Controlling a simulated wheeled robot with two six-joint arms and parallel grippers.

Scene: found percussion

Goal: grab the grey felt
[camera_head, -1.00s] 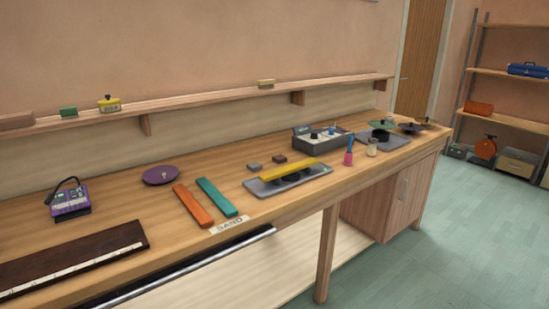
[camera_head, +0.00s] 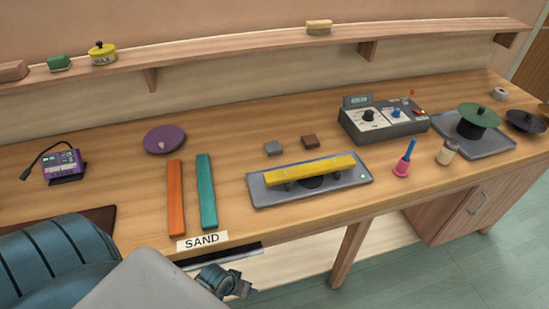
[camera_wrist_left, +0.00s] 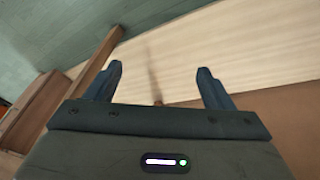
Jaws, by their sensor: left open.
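The grey felt (camera_head: 273,148) is a small grey block lying on the wooden bench in the head view, left of a similar brown block (camera_head: 310,141). It stands behind the grey tray that carries the yellow bar, with nothing touching it. My left gripper (camera_wrist_left: 158,84) shows in the left wrist view with its two dark fingers apart and nothing between them. It faces pale boards and the floor, and the felt is not in that view. In the head view my left arm comes in at the lower left, in front of the bench. My right gripper is not in view.
The yellow bar (camera_head: 312,168) lies across the grey tray (camera_head: 262,196). Orange (camera_head: 175,198) and teal (camera_head: 206,192) bars and a purple disc (camera_head: 164,139) lie to the left. A control box (camera_head: 384,121) stands right of the blocks. Bare bench surrounds the felt on its left.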

